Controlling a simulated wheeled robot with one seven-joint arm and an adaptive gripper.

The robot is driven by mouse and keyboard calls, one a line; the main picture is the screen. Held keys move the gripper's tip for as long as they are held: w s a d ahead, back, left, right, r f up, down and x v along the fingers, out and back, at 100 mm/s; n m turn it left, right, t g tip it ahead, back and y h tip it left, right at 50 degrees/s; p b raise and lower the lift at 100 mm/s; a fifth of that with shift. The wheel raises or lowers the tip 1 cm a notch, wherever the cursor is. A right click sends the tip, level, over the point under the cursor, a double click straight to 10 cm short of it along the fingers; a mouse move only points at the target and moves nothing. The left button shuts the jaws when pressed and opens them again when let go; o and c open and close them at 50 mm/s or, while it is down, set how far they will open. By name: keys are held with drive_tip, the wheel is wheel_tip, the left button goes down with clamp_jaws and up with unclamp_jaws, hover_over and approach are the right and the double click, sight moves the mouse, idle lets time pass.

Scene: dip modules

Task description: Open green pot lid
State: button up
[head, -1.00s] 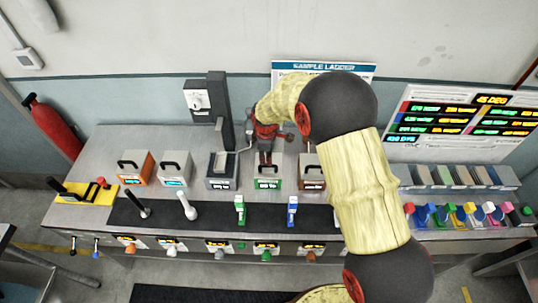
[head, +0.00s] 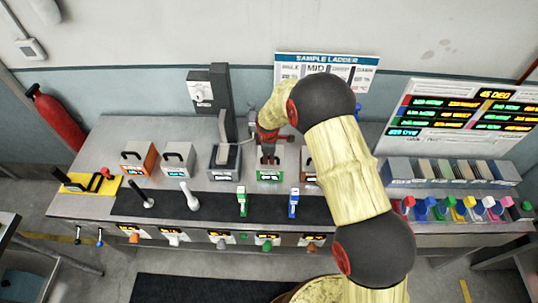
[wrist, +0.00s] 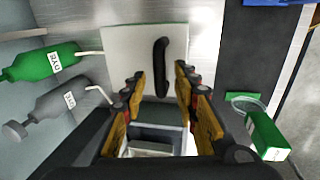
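The green pot (head: 270,176) stands in the row at the back of the bench, with a green label on its front. My gripper (head: 268,158) points down over its top. In the wrist view, the pot's pale lid (wrist: 122,45) lies flat and closed with a black bar handle (wrist: 160,68) on it. My gripper's yellow fingers (wrist: 159,82) are apart, one on each side of the handle. I see no contact with the handle. In the head view my gripper hides much of the lid.
Left of it a dark pot (head: 224,162) has its lid raised. Orange (head: 137,162) and white (head: 177,165) pots stand further left, another partly behind my arm. Green (head: 242,203) and blue (head: 293,205) tools stand in front. DYE bottles (wrist: 40,63) are near the wall.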

drive_tip(key=c, duration=0.3)
drive_tip(key=c, duration=0.4)
clamp_jaws()
idle(0.3)
